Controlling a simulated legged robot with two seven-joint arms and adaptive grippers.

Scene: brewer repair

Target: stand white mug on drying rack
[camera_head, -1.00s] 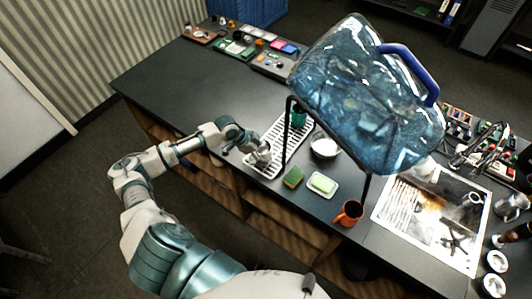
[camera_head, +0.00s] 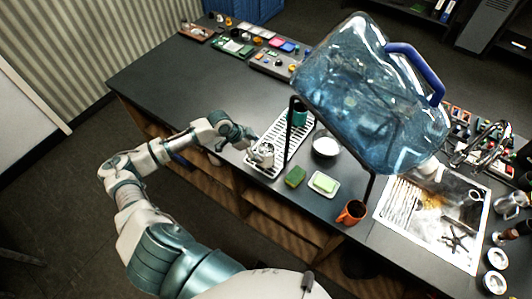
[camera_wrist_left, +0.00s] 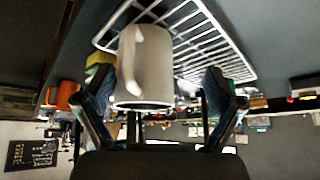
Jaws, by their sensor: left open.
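The white mug (camera_head: 263,154) stands on the near end of the white slatted drying rack (camera_head: 252,166). It is small in the head view, so I cannot tell for sure which end is up. In the left wrist view the mug (camera_wrist_left: 145,70) shows large, with its handle facing the camera and the rack's wire bars (camera_wrist_left: 215,50) behind it. My left gripper (camera_head: 246,141) is open, just left of the mug and apart from it. Its spread fingers (camera_wrist_left: 158,82) show on both sides of the mug in the wrist view. My right gripper is out of view.
A teal mug (camera_head: 299,116) stands at the rack's far end. A green sponge (camera_head: 295,176), a soap dish (camera_head: 323,185), a white bowl (camera_head: 326,145) and an orange mug (camera_head: 351,212) are nearby. The counter's left is clear.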

